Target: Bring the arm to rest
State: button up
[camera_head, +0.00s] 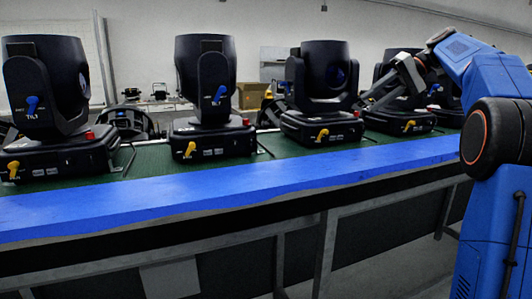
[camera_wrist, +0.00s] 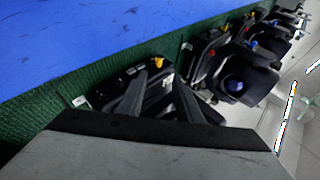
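My blue arm (camera_head: 490,75) reaches in from the right side of the head view. My gripper (camera_head: 376,98) points down and left in front of the fourth black stage light (camera_head: 395,118), covering part of it. In the wrist view, the two dark fingers of my gripper (camera_wrist: 159,75) stand apart, with nothing seen held between them. A black light base (camera_wrist: 115,85) lies behind the fingers there. I cannot tell whether the fingers touch it.
More black lights stand in a row on the green bench top: one at far left (camera_head: 50,90), one left of centre (camera_head: 205,85), one right of centre (camera_head: 322,85). They bear yellow and blue levers. The blue front strip (camera_head: 200,195) is bare. A cardboard box (camera_head: 252,95) stands behind.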

jog(key=s+a+f+m+t+h, duration=0.1)
jog(key=s+a+f+h, duration=0.1)
jog(key=s+a+f, duration=0.55)
jog(key=s+a+f+m+h, duration=0.1)
jog(key=s+a+f+h, duration=0.3)
jog(key=s, duration=0.7)
jog(key=s+d+f+n+t+h, duration=0.1)
jog(key=s+d+f+h, duration=0.1)
jog(key=s+f, duration=2.1)
notch_tip(320, 180, down, 4)
jog(key=shift+s+r+t+h, duration=0.2)
jog(key=shift+t+h, duration=0.2)
jog(key=shift+h, duration=0.5)
